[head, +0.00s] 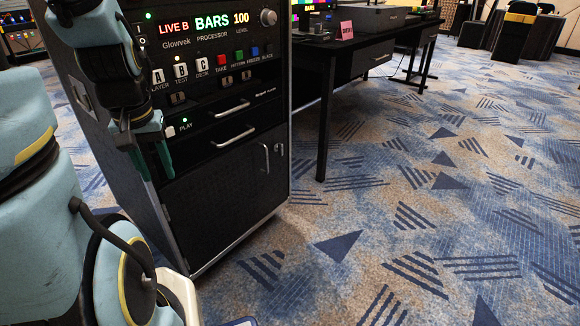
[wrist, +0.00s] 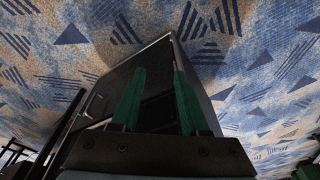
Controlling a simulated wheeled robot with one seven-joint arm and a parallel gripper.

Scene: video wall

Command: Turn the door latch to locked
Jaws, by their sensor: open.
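The black cabinet's lower door (head: 215,190) is closed at the bottom of the rack. A vertical silver handle (head: 265,158) is near the door's right edge. A small silver piece (head: 279,149) just right of the handle looks like the latch; its setting is too small to tell. My gripper (head: 152,165) hangs at the left of the cabinet front, well left of the latch, with green fingers pointing down. In the wrist view my gripper (wrist: 160,85) has its fingers apart with nothing between them. The latch cannot be made out in that view.
Above the door are two drawers with silver handles (head: 234,134) and a panel of buttons (head: 210,70). A black desk (head: 345,65) stands to the right of the cabinet, its leg near the cabinet. Patterned blue-beige carpet (head: 400,220) is clear at front right.

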